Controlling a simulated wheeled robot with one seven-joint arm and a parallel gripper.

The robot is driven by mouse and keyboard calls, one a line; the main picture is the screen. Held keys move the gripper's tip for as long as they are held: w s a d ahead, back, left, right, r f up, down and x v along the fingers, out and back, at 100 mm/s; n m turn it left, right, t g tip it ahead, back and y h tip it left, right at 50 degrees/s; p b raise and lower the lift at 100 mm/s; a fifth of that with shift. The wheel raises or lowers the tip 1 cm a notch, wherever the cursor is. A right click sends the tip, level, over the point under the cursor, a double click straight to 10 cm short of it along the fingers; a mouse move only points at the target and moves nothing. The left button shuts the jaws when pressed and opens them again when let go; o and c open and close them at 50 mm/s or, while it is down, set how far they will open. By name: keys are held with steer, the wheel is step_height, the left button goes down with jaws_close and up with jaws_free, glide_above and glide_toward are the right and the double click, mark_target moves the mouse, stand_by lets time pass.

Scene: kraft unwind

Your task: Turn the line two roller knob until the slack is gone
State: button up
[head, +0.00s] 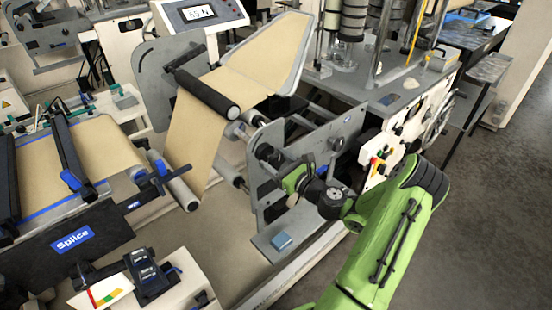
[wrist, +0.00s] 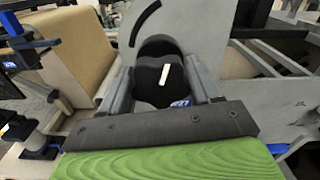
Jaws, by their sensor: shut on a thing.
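My gripper (wrist: 163,82) is shut on a black lobed knob (wrist: 158,92) with a white pointer mark, one grey finger on each side. The mark leans slightly from upright in the wrist view. The knob sits in front of a grey side plate (wrist: 200,25) with a curved black slot. In the head view my gripper (head: 288,182) reaches the grey plate at the machine's middle, and it hides most of the knob. Tan kraft web (head: 206,135) runs over a black roller (head: 207,89) and hangs down toward lower rollers. It looks fairly flat; I cannot tell how much slack it has.
A splice table (head: 75,238) stands at the lower left. A display box (head: 198,14) reads about 65. Coloured buttons (head: 378,165) are close beside my arm. Open floor (head: 480,230) lies to the right.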

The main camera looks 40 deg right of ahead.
steer(key=shift+m+p, duration=1.7)
steer(key=shift+p, duration=0.55)
steer(key=shift+r+p, duration=0.1)
steer(key=shift+p, duration=0.2)
steer(key=shift+m+p, duration=1.25)
steer(key=shift+m, duration=0.15)
steer(key=o, duration=1)
steer(key=shift+o, duration=0.2)
steer(key=shift+s, duration=0.15)
steer(key=s, duration=0.6)
steer(key=shift+s+p, duration=0.35)
steer(key=shift+s, duration=0.05)
steer(key=shift+d, duration=0.1)
